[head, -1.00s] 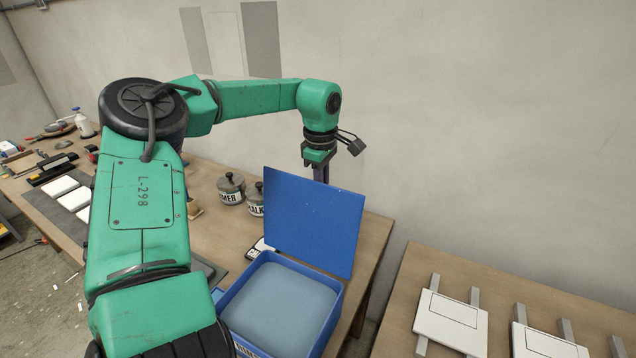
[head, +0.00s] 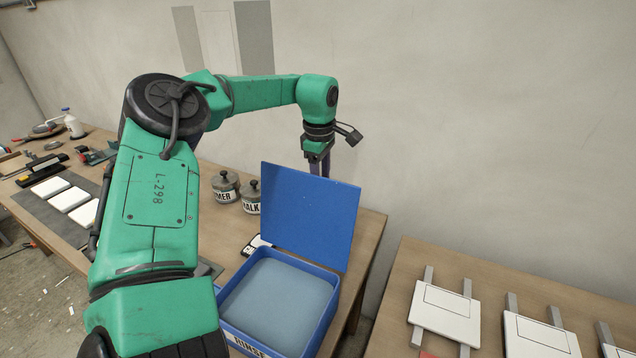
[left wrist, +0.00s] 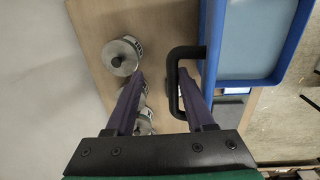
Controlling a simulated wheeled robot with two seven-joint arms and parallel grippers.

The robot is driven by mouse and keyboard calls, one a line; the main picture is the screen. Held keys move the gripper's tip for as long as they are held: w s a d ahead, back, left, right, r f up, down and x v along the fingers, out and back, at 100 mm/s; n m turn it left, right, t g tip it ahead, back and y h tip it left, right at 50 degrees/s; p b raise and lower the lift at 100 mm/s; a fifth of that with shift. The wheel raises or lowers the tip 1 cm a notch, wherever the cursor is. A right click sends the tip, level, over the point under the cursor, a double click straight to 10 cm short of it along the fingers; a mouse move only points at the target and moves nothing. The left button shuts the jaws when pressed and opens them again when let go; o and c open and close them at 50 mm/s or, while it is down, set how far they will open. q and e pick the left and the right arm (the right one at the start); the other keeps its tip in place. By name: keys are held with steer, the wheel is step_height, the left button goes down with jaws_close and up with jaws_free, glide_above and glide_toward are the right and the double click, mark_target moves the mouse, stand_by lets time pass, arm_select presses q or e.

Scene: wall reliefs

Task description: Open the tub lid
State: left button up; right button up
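The blue tub (head: 325,325) stands on the wooden bench, with a "RINSE" label on its front and pale blue-grey contents. Its blue lid (head: 310,215) stands raised, close to upright, along the far edge. My left gripper (head: 318,165) points down behind the lid, whose top edge hides the fingertips. In the left wrist view my left gripper (left wrist: 161,76) has its fingers apart. A black bracket handle (left wrist: 173,85) runs between them near the right finger; I cannot tell if they touch. The tub also shows in the left wrist view (left wrist: 285,60). My right gripper is out of view.
Two lidded jars, one labelled "MER" (head: 226,187) and one "ALK" (head: 251,198), stand left of the lid. White tiles (head: 70,199) and tools lie farther left. A second bench with framed panels (head: 445,310) is at right, across a gap.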

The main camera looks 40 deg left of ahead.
arm_select(q)
steer(key=shift+s+f, duration=0.15)
steer(key=shift+f, duration=0.35)
step_height(320, 180, up, 16)
steer(key=b, duration=0.2)
steer(key=shift+s+d+f, duration=0.2)
steer(key=shift+s+f, duration=0.05)
steer(key=shift+s, duration=0.15)
